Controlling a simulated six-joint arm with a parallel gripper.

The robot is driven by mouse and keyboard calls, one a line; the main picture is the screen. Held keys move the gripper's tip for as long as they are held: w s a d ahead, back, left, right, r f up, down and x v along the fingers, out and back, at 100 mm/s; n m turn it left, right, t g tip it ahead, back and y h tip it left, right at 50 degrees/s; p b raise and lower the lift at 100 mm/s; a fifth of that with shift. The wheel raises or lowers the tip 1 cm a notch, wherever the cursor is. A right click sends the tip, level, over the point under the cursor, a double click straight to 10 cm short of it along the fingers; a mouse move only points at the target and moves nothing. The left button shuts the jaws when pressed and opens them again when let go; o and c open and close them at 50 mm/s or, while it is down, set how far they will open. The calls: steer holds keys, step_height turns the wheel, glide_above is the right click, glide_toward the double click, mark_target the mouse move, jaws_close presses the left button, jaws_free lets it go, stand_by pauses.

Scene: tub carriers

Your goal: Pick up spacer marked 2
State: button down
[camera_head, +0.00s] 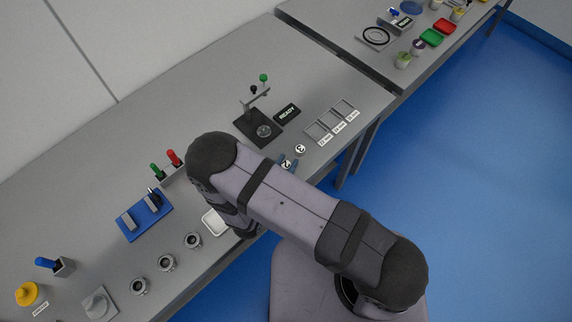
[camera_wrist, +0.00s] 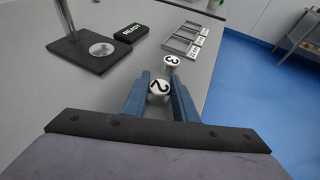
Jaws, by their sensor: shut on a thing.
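The spacer marked 2 (camera_wrist: 159,88) is a small round piece with a white top and a black 2. In the wrist view it sits between the two blue fingers of my gripper (camera_wrist: 160,92), which are shut on it. Whether the held spacer touches the table is unclear.
A dark stand (camera_head: 258,128) with a round plate is beyond my gripper, beside a READY block (camera_head: 287,113). A labelled tray with three empty slots (camera_head: 332,122) lies to the right. A blue fixture (camera_head: 145,214) and several round fittings (camera_head: 167,262) are at left. The table's front edge is close.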

mark_target(286, 164)
steer(key=shift+r, duration=0.2)
steer(key=shift+r+b, duration=1.25)
steer(key=shift+r, duration=3.55)
steer(key=shift+f, duration=0.1)
